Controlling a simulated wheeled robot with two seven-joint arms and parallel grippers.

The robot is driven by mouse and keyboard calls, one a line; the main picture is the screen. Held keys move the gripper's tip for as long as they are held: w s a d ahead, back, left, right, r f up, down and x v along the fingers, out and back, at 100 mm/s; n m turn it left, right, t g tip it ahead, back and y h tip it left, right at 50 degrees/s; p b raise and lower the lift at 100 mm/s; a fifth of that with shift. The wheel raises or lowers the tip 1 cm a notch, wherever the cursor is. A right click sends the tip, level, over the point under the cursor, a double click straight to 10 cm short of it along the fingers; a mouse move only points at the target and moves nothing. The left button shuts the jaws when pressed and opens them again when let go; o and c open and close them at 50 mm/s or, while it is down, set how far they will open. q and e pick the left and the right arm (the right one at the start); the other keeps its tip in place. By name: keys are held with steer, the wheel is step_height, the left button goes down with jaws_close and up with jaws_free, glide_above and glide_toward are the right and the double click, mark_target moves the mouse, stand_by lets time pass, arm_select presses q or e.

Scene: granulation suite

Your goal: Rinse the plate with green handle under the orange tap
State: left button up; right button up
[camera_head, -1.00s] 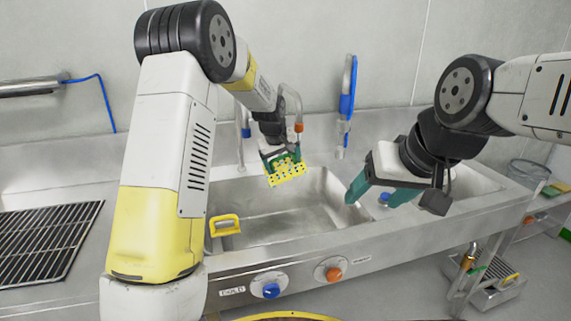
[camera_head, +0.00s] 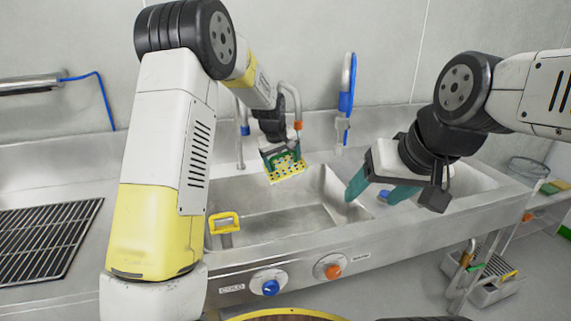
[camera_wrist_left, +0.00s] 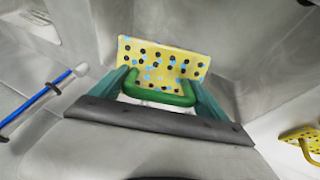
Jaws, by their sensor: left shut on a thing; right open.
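My left gripper (camera_head: 277,152) is shut on the green handle (camera_wrist_left: 158,92) of a yellow plate (camera_head: 286,170). The plate also shows in the left wrist view (camera_wrist_left: 165,66), with many black and blue spots on its face. It is held tilted above the sink basin, below and slightly left of the orange tap (camera_head: 298,125). I cannot tell whether the plate is directly under the tap's outlet, and no water is visible. My right gripper (camera_head: 378,192) is open and empty over the right part of the sink. The orange knob (camera_head: 333,271) is on the sink's front panel.
A blue knob (camera_head: 270,287) sits beside the orange one. A blue-tipped tap (camera_head: 245,130) stands left of the orange tap. A blue sprayer (camera_head: 347,95) hangs on the wall. A black rack (camera_head: 45,240) lies at left.

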arm_select(q)
steer(key=shift+a, duration=0.1)
steer(key=s+a, duration=0.2)
steer(key=s, duration=0.5)
steer(key=shift+s, duration=0.3)
stand_by(0.4)
steer(key=shift+a, duration=0.1)
stand_by(0.6)
steer(key=shift+r, duration=0.1)
stand_by(0.4)
steer(key=s+a+r, duration=0.1)
steer(key=s+r, duration=0.3)
steer(key=shift+s+a, duration=0.2)
steer(key=shift+s, duration=0.2)
steer(key=shift+f, duration=0.1)
stand_by(0.4)
